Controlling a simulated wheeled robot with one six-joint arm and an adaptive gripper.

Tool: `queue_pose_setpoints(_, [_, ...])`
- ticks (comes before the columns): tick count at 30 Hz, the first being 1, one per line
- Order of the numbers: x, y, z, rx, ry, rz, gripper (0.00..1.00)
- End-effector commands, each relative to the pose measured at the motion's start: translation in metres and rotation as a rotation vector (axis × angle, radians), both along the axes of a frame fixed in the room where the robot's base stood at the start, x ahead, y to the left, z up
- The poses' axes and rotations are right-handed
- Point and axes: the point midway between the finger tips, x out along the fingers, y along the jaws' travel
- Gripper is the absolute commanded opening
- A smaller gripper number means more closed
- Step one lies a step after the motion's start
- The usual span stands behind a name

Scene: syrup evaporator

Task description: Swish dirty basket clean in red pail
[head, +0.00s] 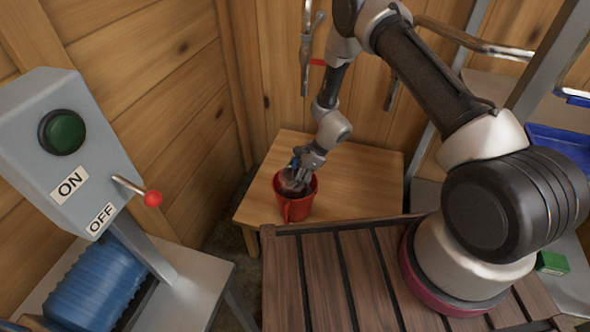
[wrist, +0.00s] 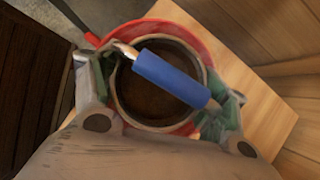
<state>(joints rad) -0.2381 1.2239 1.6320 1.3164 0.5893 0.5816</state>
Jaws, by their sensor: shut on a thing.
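The red pail (head: 294,207) stands on a small wooden table in the head view. Its red rim also shows in the wrist view (wrist: 197,38). My gripper (head: 296,170) reaches down over the pail's mouth. In the wrist view its fingers are shut on the basket's blue handle (wrist: 170,78), which lies slantwise between them. The round basket (wrist: 135,100), with a pale rim and a dark brown inside, sits within the pail's rim beneath the handle. How deep it is in the pail is hidden, as are its outer sides.
The wooden table (head: 372,180) is clear right of the pail. A tap (head: 307,50) is on the wall behind. A slatted wooden surface (head: 330,285) lies in front. A grey ON/OFF switch box (head: 72,150) stands left above a blue ribbed object (head: 95,285).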

Motion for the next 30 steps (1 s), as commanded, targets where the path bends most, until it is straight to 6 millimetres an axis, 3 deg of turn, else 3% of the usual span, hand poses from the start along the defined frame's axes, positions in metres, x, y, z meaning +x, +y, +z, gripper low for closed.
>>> queue_pose_setpoints(18, [0.000,0.000,-0.067,0.000,0.001,0.000,0.46])
queue_pose_setpoints(30, [0.000,0.000,-0.085,0.000,0.001,-0.001,0.46])
